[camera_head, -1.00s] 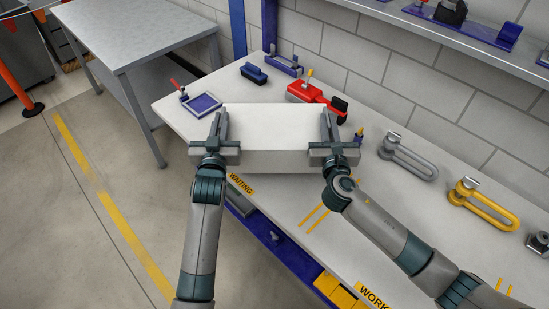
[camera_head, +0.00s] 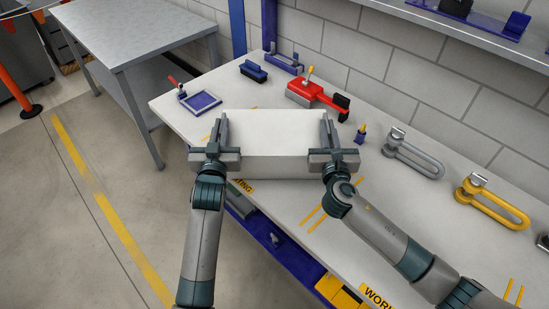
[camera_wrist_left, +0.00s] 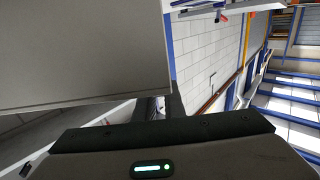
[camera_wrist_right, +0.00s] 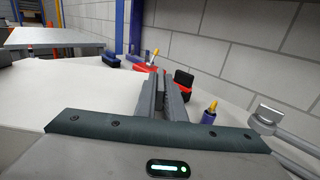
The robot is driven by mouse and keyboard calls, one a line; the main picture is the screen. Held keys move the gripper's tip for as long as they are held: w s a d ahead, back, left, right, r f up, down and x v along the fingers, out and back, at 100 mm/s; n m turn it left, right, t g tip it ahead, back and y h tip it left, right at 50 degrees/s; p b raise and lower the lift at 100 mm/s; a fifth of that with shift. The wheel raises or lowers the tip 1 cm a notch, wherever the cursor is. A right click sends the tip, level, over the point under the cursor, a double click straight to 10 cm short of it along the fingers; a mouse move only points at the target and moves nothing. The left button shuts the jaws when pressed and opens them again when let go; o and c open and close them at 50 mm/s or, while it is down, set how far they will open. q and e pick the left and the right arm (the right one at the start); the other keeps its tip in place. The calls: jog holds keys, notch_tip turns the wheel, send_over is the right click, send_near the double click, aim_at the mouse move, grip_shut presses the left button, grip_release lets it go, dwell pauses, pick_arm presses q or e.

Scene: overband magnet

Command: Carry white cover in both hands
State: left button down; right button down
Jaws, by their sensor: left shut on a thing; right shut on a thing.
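The white cover (camera_head: 275,125) is a box-like white piece held level between my two grippers, near the white workbench's left end. My left gripper (camera_head: 221,128) is shut on its left end, and my right gripper (camera_head: 326,130) is shut on its right end. In the left wrist view the cover (camera_wrist_left: 80,50) fills the upper left as a grey, shaded face. In the right wrist view the right gripper's fingers (camera_wrist_right: 162,95) show close together, with the cover (camera_wrist_right: 80,95) to their left. The gap between cover and bench top cannot be told clearly.
On the workbench (camera_head: 290,208) behind the cover are a blue tray (camera_head: 201,102), a blue block (camera_head: 253,71) and a red clamp-like tool (camera_head: 311,93). A grey shackle (camera_head: 412,157) and yellow shackle (camera_head: 492,203) lie to the right. A grey table (camera_head: 135,35) stands at back left.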

pick_arm(q)
jog(key=shift+a+f, duration=0.15)
jog(key=shift+f, duration=0.15)
pick_arm(e)
jog(key=shift+d+f, duration=0.2)
jog(key=shift+f, duration=0.1)
pick_arm(q)
jog(key=c, duration=1.9)
grip_release()
jog(key=shift+r, duration=0.1)
jog(key=shift+c, duration=0.2)
pick_arm(e)
jog(key=c, duration=1.9)
grip_release()
jog(key=shift+r, duration=0.1)
jog(key=shift+c, duration=0.2)
pick_arm(q)
jog(key=shift+o, duration=0.5)
pick_arm(e)
jog(key=shift+o, duration=0.5)
jog(key=shift+a, duration=0.1)
pick_arm(q)
jog(key=shift+s, duration=0.1)
pick_arm(e)
jog(key=shift+a, duration=0.1)
pick_arm(q)
jog(key=s, duration=1.1)
jog(key=shift+s, duration=0.4)
